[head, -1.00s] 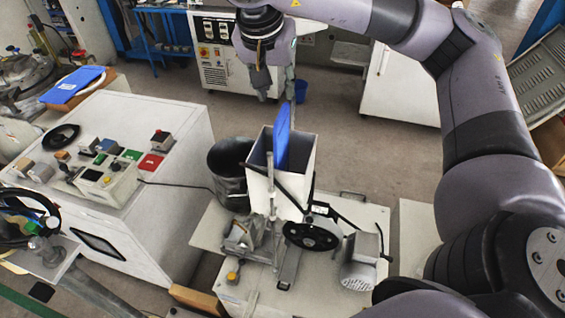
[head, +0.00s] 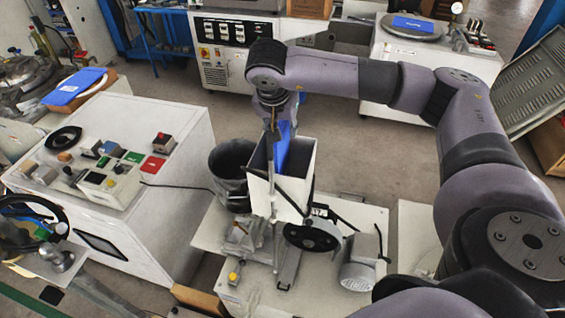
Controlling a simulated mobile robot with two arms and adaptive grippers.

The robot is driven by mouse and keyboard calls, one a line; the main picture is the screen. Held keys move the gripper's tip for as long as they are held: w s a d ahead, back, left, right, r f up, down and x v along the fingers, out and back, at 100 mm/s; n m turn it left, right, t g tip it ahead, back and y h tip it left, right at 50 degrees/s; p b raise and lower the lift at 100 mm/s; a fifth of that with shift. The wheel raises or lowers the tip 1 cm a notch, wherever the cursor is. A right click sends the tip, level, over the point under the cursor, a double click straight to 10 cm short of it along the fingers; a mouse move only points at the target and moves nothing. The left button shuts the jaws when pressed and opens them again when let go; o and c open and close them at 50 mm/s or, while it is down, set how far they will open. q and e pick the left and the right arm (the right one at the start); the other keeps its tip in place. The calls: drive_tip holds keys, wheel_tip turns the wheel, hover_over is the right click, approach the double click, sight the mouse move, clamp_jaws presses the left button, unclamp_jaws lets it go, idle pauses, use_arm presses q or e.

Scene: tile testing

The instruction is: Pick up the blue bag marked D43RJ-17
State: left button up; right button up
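A blue bag (head: 283,148) stands upright in the white hopper (head: 304,165) of the machine in the middle. A second blue bag (head: 74,86) lies on a stack at the far left. A third blue item, perhaps a bag (head: 413,25), lies on a round plate at the back right. No marking can be read on any of them. My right gripper (head: 272,128) reaches down at the hopper, close to the upper end of the bag in it. Its fingers are small and partly overlap the bag and hopper, so their opening and any contact are unclear. My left gripper is not in view.
A black bucket (head: 229,170) stands against the hopper's left side. A white control cabinet (head: 160,215) with buttons is at left. A black handwheel (head: 313,236) and motor (head: 357,265) sit in front of the hopper. Grey floor (head: 365,150) is open to the right of the hopper.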

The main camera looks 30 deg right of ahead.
drive_tip(key=shift+x, duration=1.35)
drive_tip(key=shift+r, duration=0.1)
drive_tip(key=shift+c, duration=0.5)
clamp_jaws()
